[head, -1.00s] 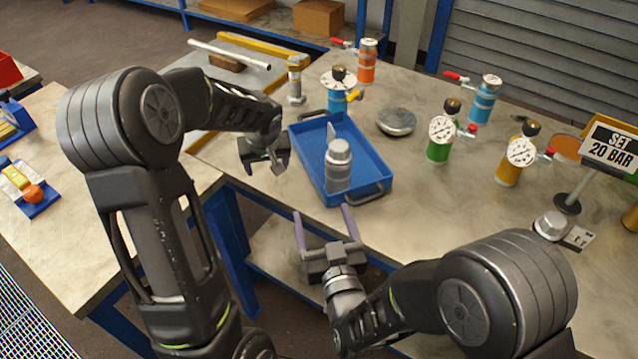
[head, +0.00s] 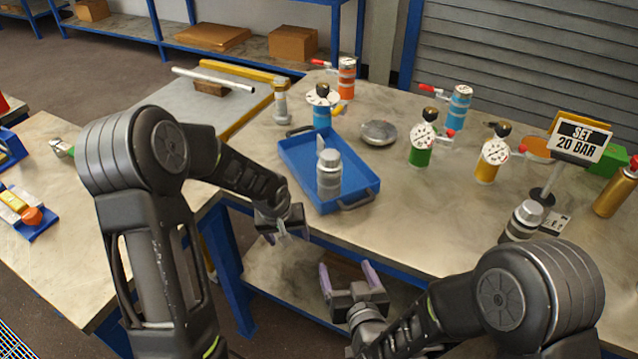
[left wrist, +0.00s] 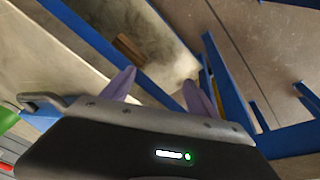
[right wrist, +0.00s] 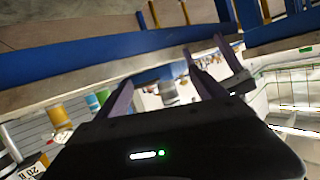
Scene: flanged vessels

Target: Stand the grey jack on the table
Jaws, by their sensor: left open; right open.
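A grey cylinder with a hexagonal top (head: 329,175) stands upright in the blue tray (head: 355,203), near its front end. My left gripper (head: 284,237) is open and empty, in front of the tray at the table's near edge. Its spread fingers show in the left wrist view (left wrist: 160,84). My right gripper (head: 346,269) is open and empty, lower and nearer than the tray, apart from everything.
The table (head: 420,225) is clear right of the tray. A "SET 20 BAR" sign (head: 583,140) stands at right.

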